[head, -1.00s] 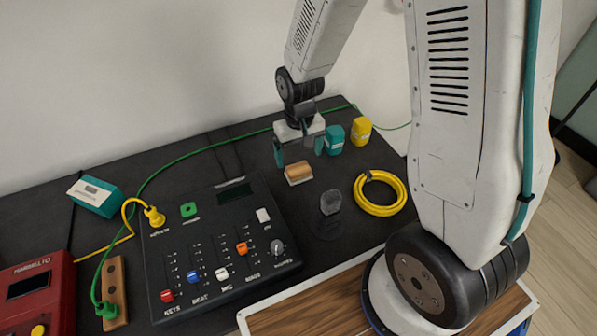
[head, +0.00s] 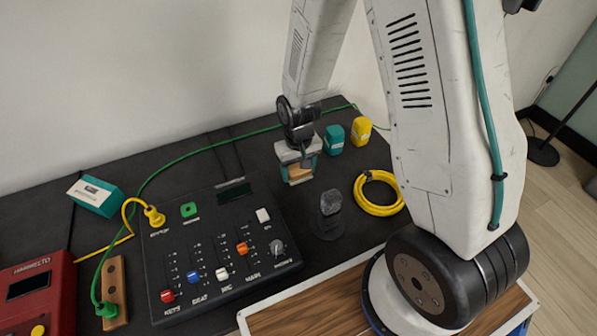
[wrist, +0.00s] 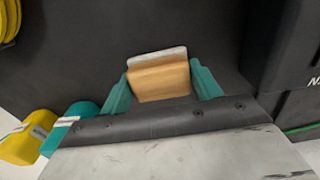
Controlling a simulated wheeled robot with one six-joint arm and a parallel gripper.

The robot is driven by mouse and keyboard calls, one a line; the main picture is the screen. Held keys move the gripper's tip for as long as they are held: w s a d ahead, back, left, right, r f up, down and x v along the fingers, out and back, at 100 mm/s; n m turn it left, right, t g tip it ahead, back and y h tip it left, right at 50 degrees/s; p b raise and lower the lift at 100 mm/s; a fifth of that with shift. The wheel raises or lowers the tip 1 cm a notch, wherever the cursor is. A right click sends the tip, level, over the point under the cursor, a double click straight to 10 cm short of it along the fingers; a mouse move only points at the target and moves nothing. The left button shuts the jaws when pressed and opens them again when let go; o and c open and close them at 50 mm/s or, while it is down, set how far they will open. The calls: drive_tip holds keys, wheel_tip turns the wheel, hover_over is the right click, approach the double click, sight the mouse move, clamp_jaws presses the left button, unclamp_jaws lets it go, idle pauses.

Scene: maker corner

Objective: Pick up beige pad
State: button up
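The beige pad (head: 299,174) is a small block with a tan wooden body and a pale strip along one edge. It is on the black table behind the mixer's right corner. In the wrist view the pad (wrist: 160,80) sits between two teal fingers, which lie close against its opposite sides. My gripper (head: 299,170) points down over the pad and appears shut on it. The gripper also shows in the wrist view (wrist: 160,80). I see no clear lift of the pad off the table. Its underside is hidden.
A black mixer (head: 221,245) lies at front left of the pad, with a dark round-based object (head: 330,203) in front of it. A yellow cable coil (head: 380,193) is to the right. Teal (head: 334,139) and yellow (head: 361,130) containers stand behind. A green cable (head: 215,149) runs behind.

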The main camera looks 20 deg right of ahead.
sight(298, 168)
drive_tip(key=shift+r, duration=0.15)
wheel_tip(298, 168, up, 10)
drive_tip(key=shift+f, duration=0.1)
idle(0.6)
